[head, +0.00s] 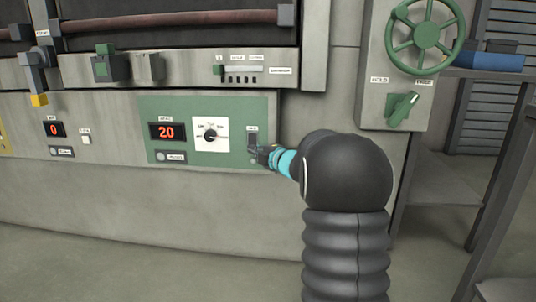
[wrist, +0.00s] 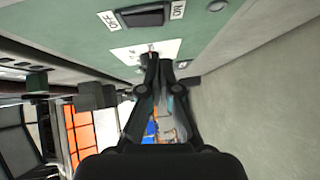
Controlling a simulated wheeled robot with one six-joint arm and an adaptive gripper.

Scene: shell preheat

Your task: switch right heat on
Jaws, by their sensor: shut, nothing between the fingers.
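The green right-hand control panel (head: 190,105) is on the machine front in the head view. A dark rocker switch (head: 252,140) with a small label above it sits at the panel's right side. The same switch (wrist: 143,17) shows at the top of the wrist view, between two white labels. In the wrist view my gripper (wrist: 162,55) points at the panel; contact cannot be told. The switch's position is unclear.
The panel has a red display (head: 167,131) reading 20 and a dial (head: 211,134) on a white plate. A second display (head: 54,129) at left reads 0. A green handwheel (head: 425,35) and a green knob (head: 402,108) are at right. A small round part (wrist: 217,5) is beside the switch.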

